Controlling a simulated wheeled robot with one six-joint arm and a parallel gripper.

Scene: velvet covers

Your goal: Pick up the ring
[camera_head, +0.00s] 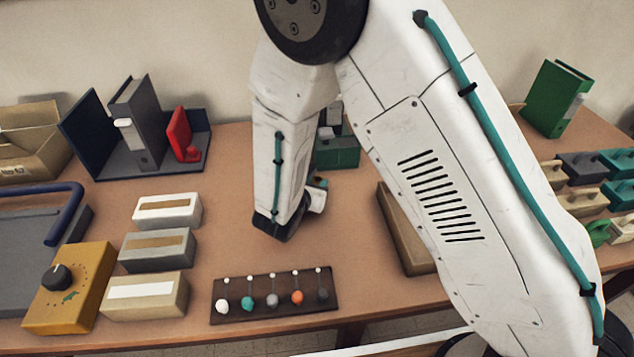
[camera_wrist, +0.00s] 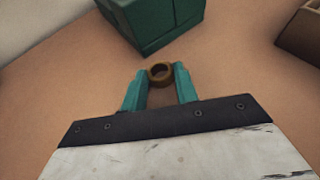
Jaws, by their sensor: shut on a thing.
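The ring (camera_wrist: 160,74) is a small brown-gold band. In the wrist view it sits between the tips of the two teal fingers of my gripper (camera_wrist: 159,78). My gripper is shut on it, with a finger at each side. I cannot tell whether the ring touches the table or is held just above it. In the head view my arm hides most of my gripper, and I cannot make out the ring clearly there.
A dark green box (camera_wrist: 152,22) stands just beyond the ring. A wooden tray (camera_head: 405,232) lies to the right. A dark board with several coloured balls (camera_head: 247,310) lies in front. Grey and tan boxes (camera_head: 158,249) stand left.

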